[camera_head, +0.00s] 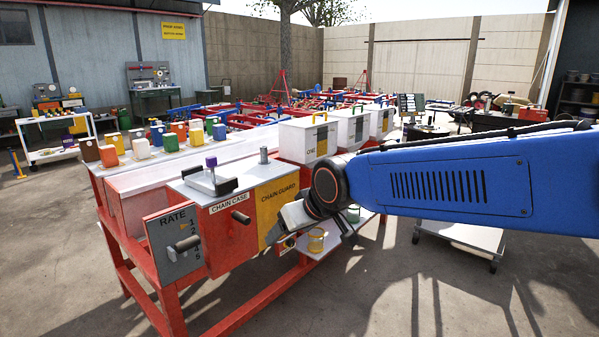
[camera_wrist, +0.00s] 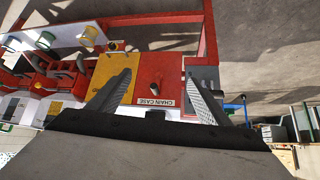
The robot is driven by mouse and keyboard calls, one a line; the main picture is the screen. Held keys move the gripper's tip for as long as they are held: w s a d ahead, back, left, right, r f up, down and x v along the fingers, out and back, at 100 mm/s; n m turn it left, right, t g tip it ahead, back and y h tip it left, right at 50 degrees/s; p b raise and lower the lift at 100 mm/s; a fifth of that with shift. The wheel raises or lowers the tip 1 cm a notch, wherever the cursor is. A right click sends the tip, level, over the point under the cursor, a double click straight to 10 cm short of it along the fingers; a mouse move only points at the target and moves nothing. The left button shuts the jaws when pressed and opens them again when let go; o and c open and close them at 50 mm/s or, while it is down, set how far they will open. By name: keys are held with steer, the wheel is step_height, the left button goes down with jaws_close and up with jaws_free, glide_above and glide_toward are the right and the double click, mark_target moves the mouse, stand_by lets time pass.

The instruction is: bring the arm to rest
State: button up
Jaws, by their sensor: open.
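My blue arm (camera_head: 440,182) reaches in from the right in the head view. My gripper (camera_head: 318,222) is at its end, in front of the yellow chain guard panel (camera_head: 276,205) of the red machine. In the wrist view my gripper (camera_wrist: 160,98) shows two dark fingers spread wide apart, with nothing between them. Beyond the fingers are the red chain case (camera_wrist: 158,75) with its dark handle and part of the yellow chain guard panel (camera_wrist: 112,68). I cannot tell from the head view whether a finger touches the panel.
The red machine bench (camera_head: 180,300) carries a rate panel (camera_head: 173,245) with a lever, white hoppers (camera_head: 303,140) and several coloured containers. A yellow cup (camera_head: 316,240) stands on a low shelf near my gripper. A grey cart (camera_head: 462,237) stands under my arm. The concrete floor in front is clear.

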steer(key=s+d+f+m+h, duration=0.15)
steer(key=s+d, duration=0.35)
steer(key=d, duration=0.5)
steer(key=s+d+f+m+h, duration=0.15)
steer(key=s+d, duration=0.25)
steer(key=d, duration=0.6)
steer(key=s+d+f+m+g+h, duration=0.1)
steer(key=s+d+f+m+g, duration=0.1)
steer(key=s+d+f+m, duration=0.2)
steer(key=s+d+f, duration=0.3)
steer(key=s+d, duration=0.4)
steer(key=s, duration=0.3)
steer(key=shift+s+d+h, duration=0.2)
steer(key=shift+d+h, duration=0.05)
steer(key=shift+h, duration=0.15)
